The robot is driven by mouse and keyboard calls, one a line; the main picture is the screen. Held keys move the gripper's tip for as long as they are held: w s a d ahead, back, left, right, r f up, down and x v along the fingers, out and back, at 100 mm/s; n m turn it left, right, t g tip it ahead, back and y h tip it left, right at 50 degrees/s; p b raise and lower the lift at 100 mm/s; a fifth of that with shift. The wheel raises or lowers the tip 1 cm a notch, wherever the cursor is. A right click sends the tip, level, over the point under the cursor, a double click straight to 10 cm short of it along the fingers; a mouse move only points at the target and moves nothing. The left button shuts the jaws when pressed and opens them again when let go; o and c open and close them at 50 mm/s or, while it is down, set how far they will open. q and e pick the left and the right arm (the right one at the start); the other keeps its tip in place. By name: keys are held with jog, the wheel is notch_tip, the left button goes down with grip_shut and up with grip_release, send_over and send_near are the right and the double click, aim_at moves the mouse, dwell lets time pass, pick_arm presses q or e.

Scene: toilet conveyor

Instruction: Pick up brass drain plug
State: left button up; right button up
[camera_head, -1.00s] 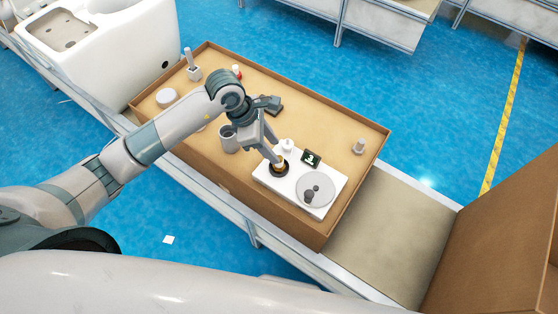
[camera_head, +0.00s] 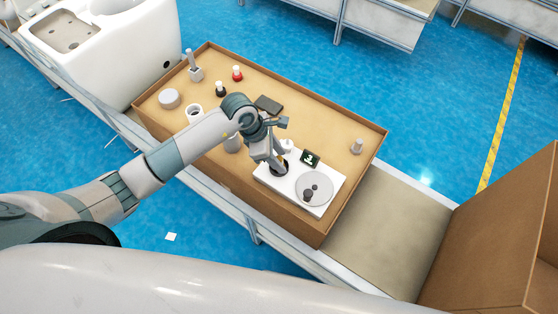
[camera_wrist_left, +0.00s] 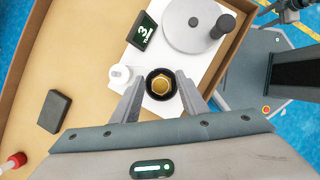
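The brass drain plug (camera_wrist_left: 160,84) shows in the left wrist view as a gold hexagonal top inside a black round ring (camera_wrist_left: 148,91) on a white plate (camera_wrist_left: 200,65). In the head view, the fingers largely hide the plug. My left gripper (camera_head: 277,166) points down over the ring at the plate's left end. Its two fingers (camera_wrist_left: 159,100) are apart, one on each side of the plug, with a visible gap. I cannot tell whether either finger touches it.
The white plate (camera_head: 322,206) also carries a grey disc (camera_head: 319,183) with a dark knob and a small black sign (camera_head: 310,158). A small white fitting (camera_wrist_left: 119,74) stands close to the left finger. A cardboard tray (camera_head: 340,111) surrounds them, with a dark block (camera_head: 269,104) behind.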

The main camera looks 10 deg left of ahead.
pick_arm(q)
jog(key=shift+d+f, duration=0.1)
jog(key=shift+f, duration=0.2)
grip_shut()
jog(key=shift+r, duration=0.15)
